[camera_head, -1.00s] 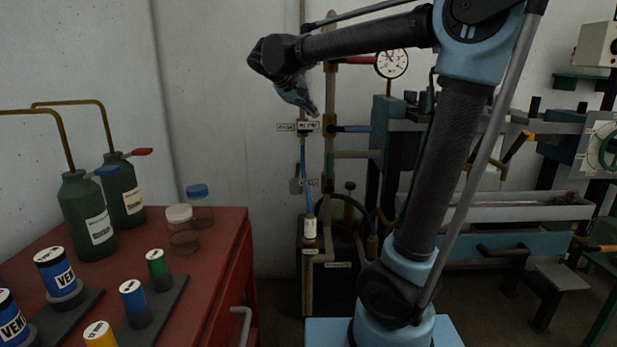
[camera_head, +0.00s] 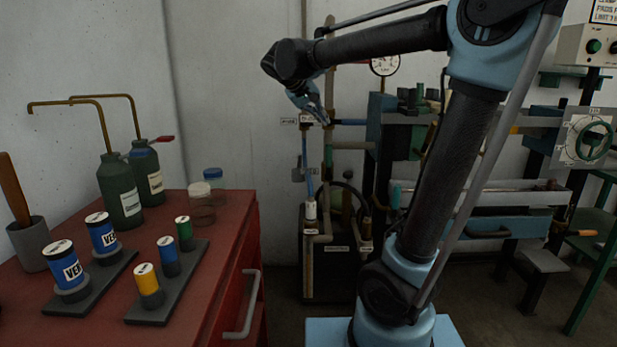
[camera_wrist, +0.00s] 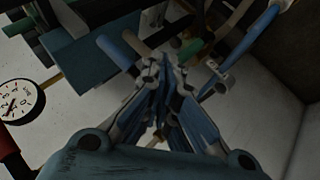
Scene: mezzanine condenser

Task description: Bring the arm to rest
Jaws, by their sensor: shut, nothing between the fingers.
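My arm stretches up and to the left across the head view, with its elbow high at the right and its wrist over the pipework. My gripper (camera_head: 322,119) points down and to the right at the end of the arm, in front of the pipes near the wall. In the wrist view my gripper (camera_wrist: 168,85) has its fingers together with nothing held. Whether the fingers touch the pipes behind them cannot be told.
A red cabinet (camera_head: 215,262) at the left bears green bottles (camera_head: 120,190), jars (camera_head: 201,203) and coloured cylinders on dark stands. A dial gauge (camera_head: 384,66) and a blue-grey bench machine stand behind my arm. Dark floor shows at the lower right.

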